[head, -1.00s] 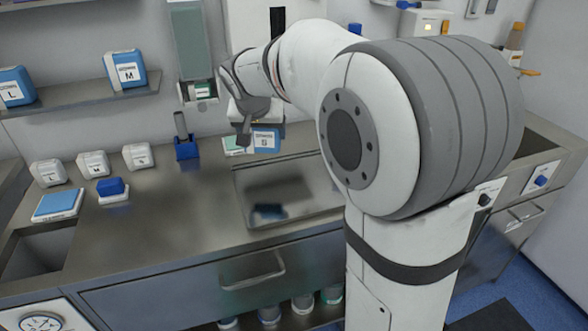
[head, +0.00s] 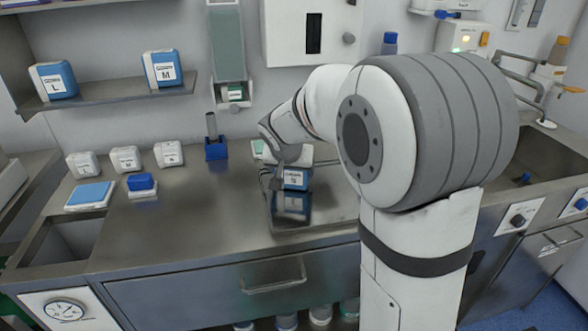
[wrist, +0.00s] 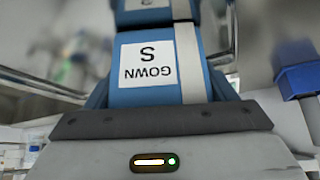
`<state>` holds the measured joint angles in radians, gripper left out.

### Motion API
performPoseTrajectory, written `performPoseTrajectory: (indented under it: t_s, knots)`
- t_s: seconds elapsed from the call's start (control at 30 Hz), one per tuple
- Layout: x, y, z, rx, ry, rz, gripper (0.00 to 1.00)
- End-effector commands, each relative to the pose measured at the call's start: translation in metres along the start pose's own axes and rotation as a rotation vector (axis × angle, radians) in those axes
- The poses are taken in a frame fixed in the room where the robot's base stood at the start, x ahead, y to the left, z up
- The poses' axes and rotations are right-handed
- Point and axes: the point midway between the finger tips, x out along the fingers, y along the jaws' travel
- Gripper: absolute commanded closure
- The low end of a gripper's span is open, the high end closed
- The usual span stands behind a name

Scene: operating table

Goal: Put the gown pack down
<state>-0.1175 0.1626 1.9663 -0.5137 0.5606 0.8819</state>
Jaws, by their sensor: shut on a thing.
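The gown pack (head: 296,180) is a blue block with a white label. In the wrist view the gown pack (wrist: 178,88) shows "GOWN S" upside down and a pale strip along its side. My gripper (head: 282,176) is shut on it. It holds the pack low over a shiny steel tray (head: 335,212) on the counter. The pack's reflection shows just below it, and I cannot tell whether it touches the tray. Part of the gripper is hidden by my own arm and the pack.
Blue packs marked L (head: 55,80) and M (head: 163,69) stand on the wall shelf (head: 120,92). Several small white packs line the counter at left. A blue holder (head: 216,149) stands left of the tray.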

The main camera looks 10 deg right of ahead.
Motion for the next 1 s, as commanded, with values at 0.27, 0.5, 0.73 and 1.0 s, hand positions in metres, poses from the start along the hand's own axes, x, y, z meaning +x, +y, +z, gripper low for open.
performPoseTrajectory:
  t_s: [0.27,0.5,0.73,1.0]
  knots:
    - [0.002,0.001,0.001,0.0,0.0,0.001,0.15]
    - [0.002,0.001,0.001,0.001,0.0,0.001,0.01]
    - [0.0,0.001,-0.001,0.001,0.0,0.001,0.01]
    - [-0.045,0.0,-0.002,0.002,0.004,-0.001,0.01]
